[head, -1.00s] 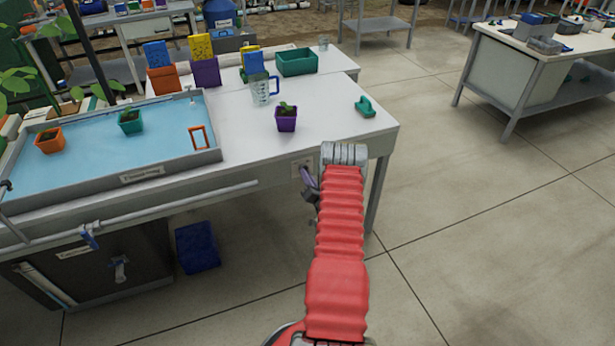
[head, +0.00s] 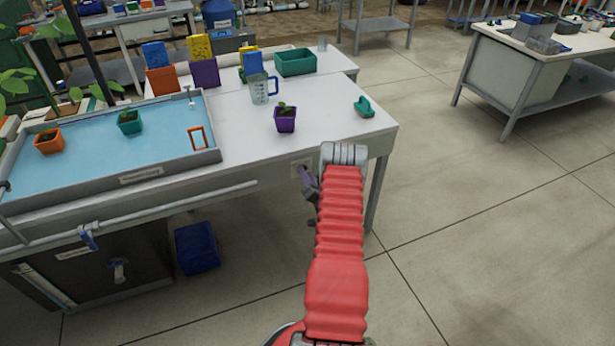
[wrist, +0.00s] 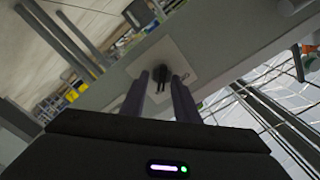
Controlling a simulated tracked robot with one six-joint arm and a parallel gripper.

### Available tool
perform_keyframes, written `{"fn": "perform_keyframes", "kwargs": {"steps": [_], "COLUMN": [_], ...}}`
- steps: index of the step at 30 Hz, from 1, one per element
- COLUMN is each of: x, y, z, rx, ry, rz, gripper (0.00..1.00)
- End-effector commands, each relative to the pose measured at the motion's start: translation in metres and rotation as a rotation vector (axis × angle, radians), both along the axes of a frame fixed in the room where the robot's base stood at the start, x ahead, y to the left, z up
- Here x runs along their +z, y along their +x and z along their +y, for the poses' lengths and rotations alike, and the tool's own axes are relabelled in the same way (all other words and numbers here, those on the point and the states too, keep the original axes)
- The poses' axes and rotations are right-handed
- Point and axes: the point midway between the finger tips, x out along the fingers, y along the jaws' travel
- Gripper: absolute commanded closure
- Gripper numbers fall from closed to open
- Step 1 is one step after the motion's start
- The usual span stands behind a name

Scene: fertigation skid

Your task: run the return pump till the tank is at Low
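My gripper (head: 309,184) is at the front side of the white bench, by a pale switch plate (head: 301,167). The wrist view shows my gripper (wrist: 160,95) with its two purple fingers apart. A small dark switch or knob (wrist: 161,76) on the plate shows in the gap between them; I cannot tell whether a finger touches it. A dark tank (head: 110,265) with a small label stands under the bench at the left; its level cannot be read. A tray of blue water (head: 95,155) is on top, with an orange frame (head: 198,138) at its right end.
A purple potted seedling (head: 286,121), a clear jug (head: 260,88) and a teal item (head: 365,106) stand on the bench. A blue crate (head: 197,248) is underneath.

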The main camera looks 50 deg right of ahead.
Motion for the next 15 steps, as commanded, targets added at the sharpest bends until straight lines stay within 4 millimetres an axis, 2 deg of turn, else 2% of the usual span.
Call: {"fn": "perform_keyframes", "kwargs": {"steps": [8, 15], "x": [-0.001, -0.001], "y": [-0.001, -0.019], "z": [0.003, 0.012], "rx": [0.003, 0.002], "ry": [0.001, 0.001], "rz": [0.001, 0.002], "gripper": [0.72, 0.72]}}
